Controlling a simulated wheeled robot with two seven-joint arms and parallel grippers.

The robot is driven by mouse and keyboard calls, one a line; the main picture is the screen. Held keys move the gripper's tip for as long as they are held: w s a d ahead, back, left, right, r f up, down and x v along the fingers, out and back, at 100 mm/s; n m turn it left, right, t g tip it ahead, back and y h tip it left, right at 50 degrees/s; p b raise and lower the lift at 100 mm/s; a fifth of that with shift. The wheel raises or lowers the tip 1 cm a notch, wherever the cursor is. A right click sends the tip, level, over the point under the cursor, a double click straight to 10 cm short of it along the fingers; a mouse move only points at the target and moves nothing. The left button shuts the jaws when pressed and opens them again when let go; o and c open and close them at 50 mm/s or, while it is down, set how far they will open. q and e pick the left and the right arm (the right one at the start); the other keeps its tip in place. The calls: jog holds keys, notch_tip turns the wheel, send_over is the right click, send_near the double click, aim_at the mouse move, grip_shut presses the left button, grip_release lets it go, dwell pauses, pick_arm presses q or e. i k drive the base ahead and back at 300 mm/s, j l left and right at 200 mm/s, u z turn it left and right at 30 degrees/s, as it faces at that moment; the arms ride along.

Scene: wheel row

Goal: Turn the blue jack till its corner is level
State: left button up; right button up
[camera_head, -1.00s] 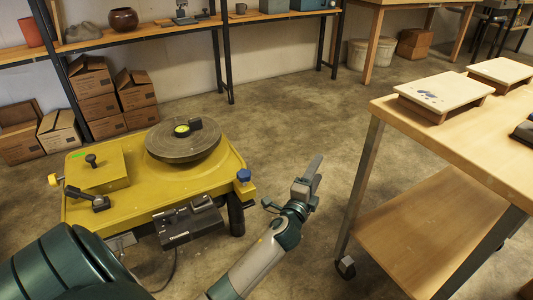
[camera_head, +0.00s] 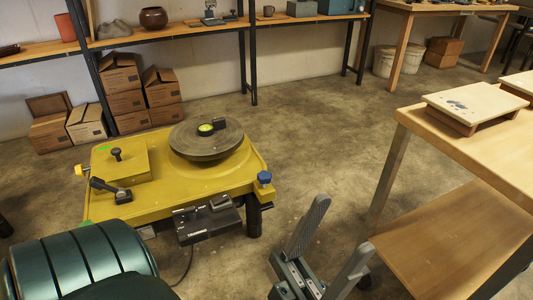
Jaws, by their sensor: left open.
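The blue jack (camera_head: 264,178) is a small blue knob at the front right corner of the yellow wheel base (camera_head: 170,200), above a dark leg. A round bubble level (camera_head: 205,129) with a yellow-green face sits on the grey wheel head (camera_head: 185,143); its bubble is too small to read. My left gripper (camera_head: 345,225) is open and empty, to the right of and below the blue jack in the picture, apart from it, with its two grey fingers spread. My right gripper does not show.
A yellow knob (camera_head: 81,170) sits at the base's left corner. A wooden worktable (camera_head: 470,150) with a lower shelf stands at the right. Cardboard boxes (camera_head: 125,101) are stacked behind. Bare floor (camera_head: 310,130) lies between the base and the table.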

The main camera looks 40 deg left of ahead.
aim_at(264, 178)
jog(key=l+u, duration=0.15)
jog(key=l, duration=0.25)
jog(key=k+l+u, duration=0.2)
jog(key=l, duration=0.15)
jog(key=l+u, duration=0.15)
jog(key=l, duration=0.25)
jog(key=k+l+u, duration=0.2)
jog(key=l, duration=0.15)
jog(key=i, duration=0.05)
